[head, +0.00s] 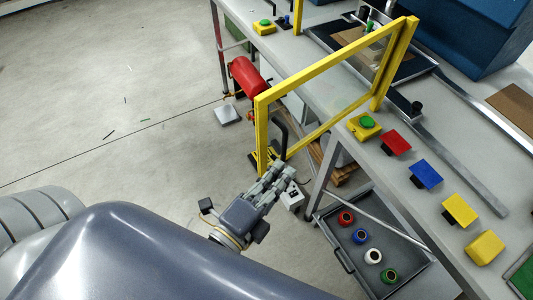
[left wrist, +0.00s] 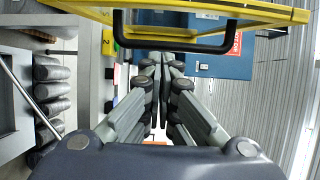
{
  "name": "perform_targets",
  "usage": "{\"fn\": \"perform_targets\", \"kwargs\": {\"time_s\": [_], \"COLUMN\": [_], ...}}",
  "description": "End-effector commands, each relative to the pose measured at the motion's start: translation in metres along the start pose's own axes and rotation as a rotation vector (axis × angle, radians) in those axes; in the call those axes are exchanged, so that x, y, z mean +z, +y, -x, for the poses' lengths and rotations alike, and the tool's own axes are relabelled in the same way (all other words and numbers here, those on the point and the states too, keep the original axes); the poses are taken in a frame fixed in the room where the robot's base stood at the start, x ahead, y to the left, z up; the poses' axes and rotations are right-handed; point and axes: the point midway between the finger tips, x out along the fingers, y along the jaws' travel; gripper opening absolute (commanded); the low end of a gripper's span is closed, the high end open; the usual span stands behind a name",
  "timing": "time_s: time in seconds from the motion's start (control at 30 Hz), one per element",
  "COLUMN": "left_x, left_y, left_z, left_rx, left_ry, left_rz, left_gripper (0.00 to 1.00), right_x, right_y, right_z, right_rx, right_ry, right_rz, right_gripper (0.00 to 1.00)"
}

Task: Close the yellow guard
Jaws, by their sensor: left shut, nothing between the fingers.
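The yellow guard (head: 330,66) is a yellow frame with a see-through middle. It stands swung out from the yellow post (head: 390,65) on the bench, past the bench's front edge. A black handle (head: 281,130) is on its free end. In the left wrist view the guard (left wrist: 215,12) crosses the top, with the black handle (left wrist: 175,47) below it. My left gripper (head: 283,172) is shut and empty, just below the handle in the head view. In the wrist view its fingertips (left wrist: 162,62) lie just below the handle bar; I cannot tell whether they touch. My right gripper is not in view.
The bench (head: 460,130) holds a green button on a yellow box (head: 364,126) and red, blue and yellow plates. A drawer (head: 350,257) with several coloured rolls is below.

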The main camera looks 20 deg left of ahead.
Motion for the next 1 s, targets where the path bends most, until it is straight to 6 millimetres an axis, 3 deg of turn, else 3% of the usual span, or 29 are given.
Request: {"fn": "perform_targets", "kwargs": {"time_s": [0.1, 0.3, 0.77, 1.0], "left_x": [0.02, 0.036, 0.04, 0.052], "left_y": [-0.002, 0.0, 0.002, 0.012], "left_z": [-0.005, -0.009, -0.011, -0.028], "left_rx": [0.0, 0.001, 0.001, 0.004], "left_ry": [0.0, 0.001, 0.004, 0.08], "left_rz": [-0.006, -0.002, 0.0, -0.008], "left_gripper": [0.0, 0.0, 0.0, 0.0], "right_x": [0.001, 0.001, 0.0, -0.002], "right_y": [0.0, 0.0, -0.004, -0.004], "right_z": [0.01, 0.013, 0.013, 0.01], "right_rx": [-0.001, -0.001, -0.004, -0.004], "right_ry": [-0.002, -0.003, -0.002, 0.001], "right_rz": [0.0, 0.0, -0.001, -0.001], "right_gripper": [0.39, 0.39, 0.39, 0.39]}}
